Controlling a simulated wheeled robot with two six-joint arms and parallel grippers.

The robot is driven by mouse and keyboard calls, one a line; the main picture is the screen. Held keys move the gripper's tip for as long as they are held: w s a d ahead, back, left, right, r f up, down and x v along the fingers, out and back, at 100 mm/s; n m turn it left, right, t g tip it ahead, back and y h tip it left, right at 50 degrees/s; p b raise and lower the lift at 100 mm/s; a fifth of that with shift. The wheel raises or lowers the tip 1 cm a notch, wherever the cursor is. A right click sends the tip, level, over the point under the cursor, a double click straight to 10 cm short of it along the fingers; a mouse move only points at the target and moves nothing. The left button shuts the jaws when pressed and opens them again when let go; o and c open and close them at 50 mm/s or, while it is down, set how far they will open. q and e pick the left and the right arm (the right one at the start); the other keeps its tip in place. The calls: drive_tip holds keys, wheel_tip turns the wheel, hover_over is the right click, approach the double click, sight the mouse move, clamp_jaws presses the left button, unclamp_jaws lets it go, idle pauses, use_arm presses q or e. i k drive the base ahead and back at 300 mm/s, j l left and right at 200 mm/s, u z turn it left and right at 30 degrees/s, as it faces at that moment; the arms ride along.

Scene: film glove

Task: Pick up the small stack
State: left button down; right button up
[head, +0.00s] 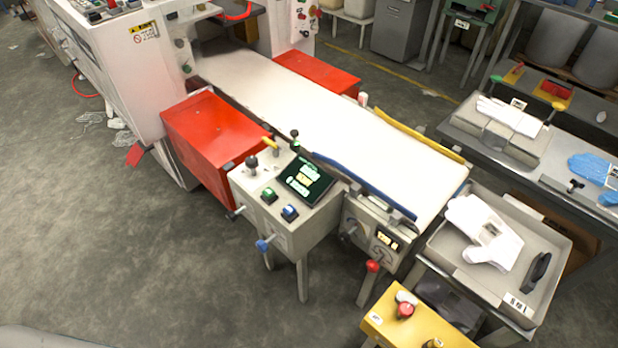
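A small pile of white gloves (485,232) lies in a light grey tray (447,258) at the right, beyond the end of the conveyor. A pale label or patch shows on the pile, and how many gloves it holds cannot be told. Another flat white glove or short stack (510,116) lies on a grey plate on the bench at the upper right. Which of the two is the small stack cannot be told for sure. Neither of my grippers shows in the head view.
A white conveyor belt (330,110) runs from the machine toward the tray, with red boxes (215,135) beside it. A control box (290,200) and a yellow button panel (415,325) stand near. A black object (537,272) lies in the tray.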

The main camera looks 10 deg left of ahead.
sight(496, 245)
drive_tip(key=z, duration=1.2)
